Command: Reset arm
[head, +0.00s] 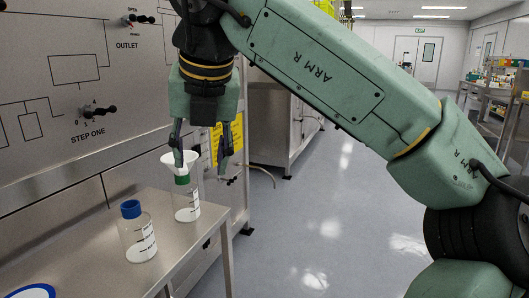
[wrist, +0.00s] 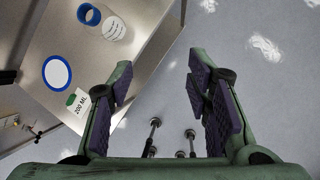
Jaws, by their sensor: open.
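My gripper (head: 203,160) points down and is open, its fingers apart with nothing held between them. In the head view its left finger overlaps the white funnel (head: 168,160) on a green-collared bottle (head: 186,206); I cannot tell whether they touch. My gripper also shows in the wrist view (wrist: 158,82), with grey floor between its fingers. My arm (head: 335,75) stretches from the right, raised and bent down at the wrist.
A blue-capped bottle (head: 139,240) stands on the steel table (head: 100,218). A blue-rimmed white disc (head: 35,293) lies nearer. A panel (head: 50,60) with knobs stands at left, close to my gripper. The floor (head: 320,220) right of the table is clear.

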